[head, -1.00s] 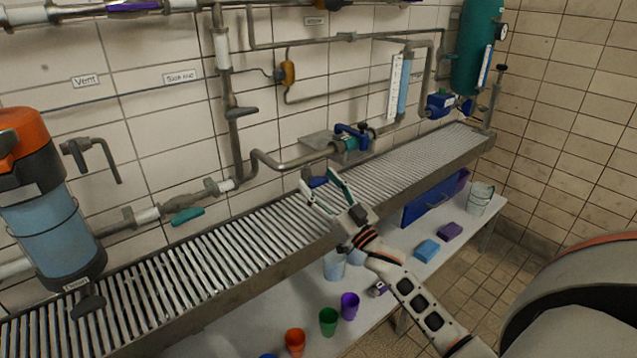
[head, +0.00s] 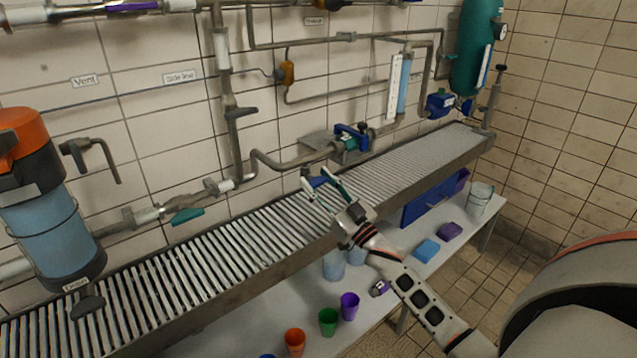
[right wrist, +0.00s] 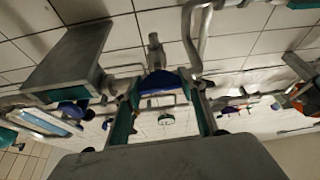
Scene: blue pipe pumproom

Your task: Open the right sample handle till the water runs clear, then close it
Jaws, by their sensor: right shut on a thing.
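My right gripper (head: 318,180) reaches up to the front of the grated trough, below the horizontal pipe. Its fingers are shut on a small blue handle (head: 317,183). In the right wrist view, the blue handle (right wrist: 162,82) shows between the two teal-padded fingers, with a grey metal spout or fitting (right wrist: 156,50) beyond it. I cannot tell how far the handle is turned. No running water is discernible. My left gripper is in neither view.
The grated trough (head: 250,245) runs along the tiled wall. A blue-handled valve (head: 352,135) sits on the pipe behind. A teal handle (head: 187,215) is to the left. Below, a white table holds orange (head: 295,341), green (head: 328,322) and purple (head: 350,305) cups.

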